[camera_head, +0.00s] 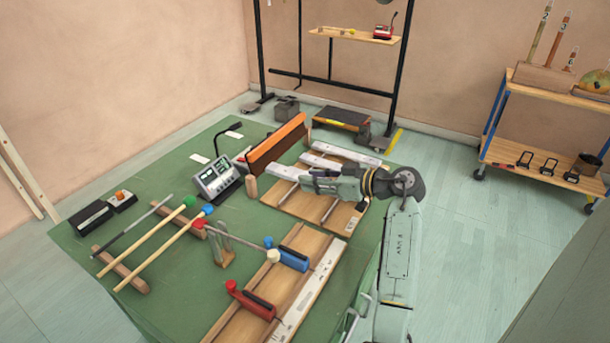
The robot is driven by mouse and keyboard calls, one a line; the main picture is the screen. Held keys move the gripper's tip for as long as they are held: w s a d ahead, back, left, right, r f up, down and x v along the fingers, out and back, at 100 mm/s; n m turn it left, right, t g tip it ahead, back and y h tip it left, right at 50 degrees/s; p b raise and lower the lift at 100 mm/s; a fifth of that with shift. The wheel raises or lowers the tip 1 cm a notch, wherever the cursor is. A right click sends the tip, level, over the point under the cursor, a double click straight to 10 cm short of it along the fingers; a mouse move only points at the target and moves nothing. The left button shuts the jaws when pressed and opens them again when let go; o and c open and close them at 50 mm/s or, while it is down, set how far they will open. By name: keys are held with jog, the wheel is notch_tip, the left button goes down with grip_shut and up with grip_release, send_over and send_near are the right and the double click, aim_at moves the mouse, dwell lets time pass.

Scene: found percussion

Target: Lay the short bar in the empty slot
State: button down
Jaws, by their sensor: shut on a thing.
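My gripper (312,182) is over the wooden bar frame on the green table, with its fingers pointing left. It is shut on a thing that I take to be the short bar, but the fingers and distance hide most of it. Pale metal bars lie across the far part of the frame, one (345,153) at the back and another (318,160) in front of it. A pale bar end (283,172) shows just left of my gripper; I cannot tell whether it is held or lying. The near part of the frame (345,217) shows bare wood and thin rails.
An upright brown board (277,143) and a grey display device (216,178) stand left of the frame. Mallets (155,238) lie on wooden rests at left. Blue (288,257) and red (250,300) handled tools sit on a nearer wooden board (284,298). A shelf cart (535,155) stands far right.

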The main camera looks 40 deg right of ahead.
jog(key=shift+s+d+r, duration=0.1)
jog(key=shift+s+r, duration=0.1)
jog(key=shift+s, duration=0.05)
jog(key=shift+w+f, duration=0.1)
jog(key=shift+f, duration=3.05)
jog(key=shift+f, duration=0.35)
